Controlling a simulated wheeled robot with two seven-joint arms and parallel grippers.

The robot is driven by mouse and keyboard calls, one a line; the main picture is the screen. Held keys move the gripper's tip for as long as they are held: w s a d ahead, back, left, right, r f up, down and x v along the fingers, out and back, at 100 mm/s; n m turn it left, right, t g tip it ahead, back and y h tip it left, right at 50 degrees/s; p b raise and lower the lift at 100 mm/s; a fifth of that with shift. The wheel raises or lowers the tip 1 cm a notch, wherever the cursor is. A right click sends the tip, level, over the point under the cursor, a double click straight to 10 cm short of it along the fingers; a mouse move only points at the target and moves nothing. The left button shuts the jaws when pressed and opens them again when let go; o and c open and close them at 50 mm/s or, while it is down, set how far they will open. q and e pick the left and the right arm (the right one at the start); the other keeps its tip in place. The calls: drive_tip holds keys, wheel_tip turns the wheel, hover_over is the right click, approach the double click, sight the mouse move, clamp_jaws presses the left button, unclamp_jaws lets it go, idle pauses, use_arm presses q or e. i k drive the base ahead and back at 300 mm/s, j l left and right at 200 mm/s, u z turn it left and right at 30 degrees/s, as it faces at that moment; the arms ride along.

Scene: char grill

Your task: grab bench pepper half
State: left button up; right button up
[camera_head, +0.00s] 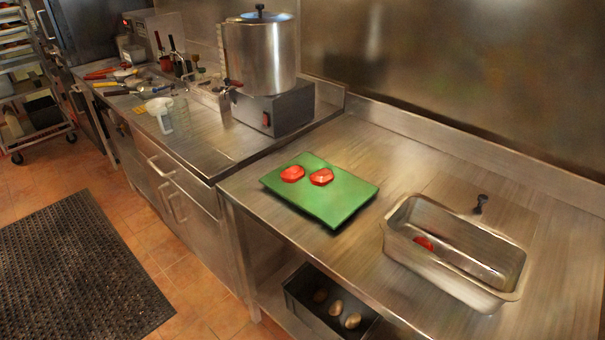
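Two red pepper halves lie near the back edge of a green cutting board (335,205) on the steel bench (375,148). The left pepper half (292,173) and the right pepper half (321,177) lie side by side with a small gap. Another small red piece (424,243) lies inside a deep steel pan (465,278) to the right of the board. Neither of my grippers shows in the head view.
A large steel pot (262,58) stands on a boxy unit (285,110) on the counter at the back left. A black bin (300,292) with several roundish items sits on the shelf below the bench. Bare bench lies between board and pan. A dark floor mat (75,265) lies at lower left.

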sight(294, 173)
drive_tip(key=i+j+z, duration=0.1)
drive_tip(key=z, duration=0.2)
drive_tip(key=j+z, duration=0.2)
drive_tip(key=z, duration=0.15)
drive_tip(key=i+j+z, duration=0.25)
drive_tip(key=j, duration=0.35)
drive_tip(key=j+z, duration=0.25)
drive_tip(key=j, duration=0.4)
drive_tip(key=i+j+z, duration=0.15)
drive_tip(key=j, duration=2.3)
drive_tip(key=k, duration=0.05)
